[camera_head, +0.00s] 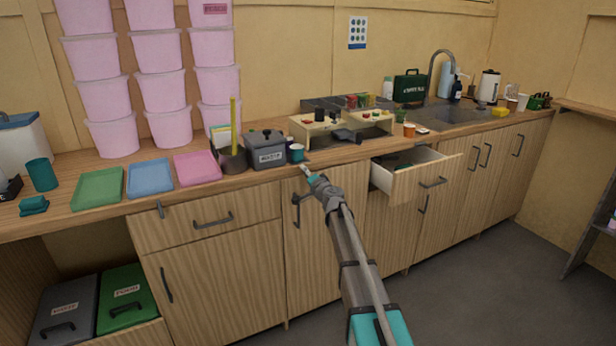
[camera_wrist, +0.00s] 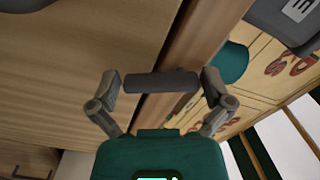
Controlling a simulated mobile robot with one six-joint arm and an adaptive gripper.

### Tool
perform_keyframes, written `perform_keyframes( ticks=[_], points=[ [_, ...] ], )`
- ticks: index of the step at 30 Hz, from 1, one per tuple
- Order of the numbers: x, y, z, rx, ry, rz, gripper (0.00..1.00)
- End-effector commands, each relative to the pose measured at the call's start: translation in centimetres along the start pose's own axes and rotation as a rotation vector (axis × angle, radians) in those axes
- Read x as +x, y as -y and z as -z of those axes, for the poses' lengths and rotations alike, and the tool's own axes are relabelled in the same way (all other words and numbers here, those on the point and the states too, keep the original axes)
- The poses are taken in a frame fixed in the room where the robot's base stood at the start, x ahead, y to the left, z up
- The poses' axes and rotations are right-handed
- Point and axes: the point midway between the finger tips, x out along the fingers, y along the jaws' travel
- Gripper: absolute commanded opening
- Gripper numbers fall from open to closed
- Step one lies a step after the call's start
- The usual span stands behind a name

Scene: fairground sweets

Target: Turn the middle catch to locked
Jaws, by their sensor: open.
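The middle catch (camera_head: 296,199) is a small dark lever at the top of the middle cabinet door, just under the worktop edge. My gripper (camera_head: 309,173) is close above and right of it, at the worktop's front edge. In the wrist view my gripper (camera_wrist: 160,88) has its two fingers apart. A dark grey bar (camera_wrist: 160,82) lies across the gap between them and looks like the catch lever; I cannot tell whether the fingers touch it. Another catch (camera_head: 159,209) hangs at the left drawer.
A drawer (camera_head: 404,184) stands open to the right of my arm. A grey lidded pot (camera_head: 266,150) and a teal mug (camera_head: 295,153) stand on the worktop near my gripper; the mug also shows in the wrist view (camera_wrist: 232,63). The floor in front is clear.

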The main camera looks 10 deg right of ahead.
Motion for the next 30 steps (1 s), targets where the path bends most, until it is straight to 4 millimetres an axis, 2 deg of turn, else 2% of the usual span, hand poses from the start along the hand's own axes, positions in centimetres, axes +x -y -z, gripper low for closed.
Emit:
perform_keyframes(
  ticks=[3,12,20,30],
  points=[
    [-0.01,0.01,-0.01,0.000,0.000,0.000,0.98],
    [-0.01,0.00,-0.02,0.000,0.000,0.000,0.44],
    [-0.01,0.02,-0.12,0.045,0.000,0.000,0.43],
    [0.00,0.18,-0.50,0.262,0.000,0.000,0.43]
  ],
)
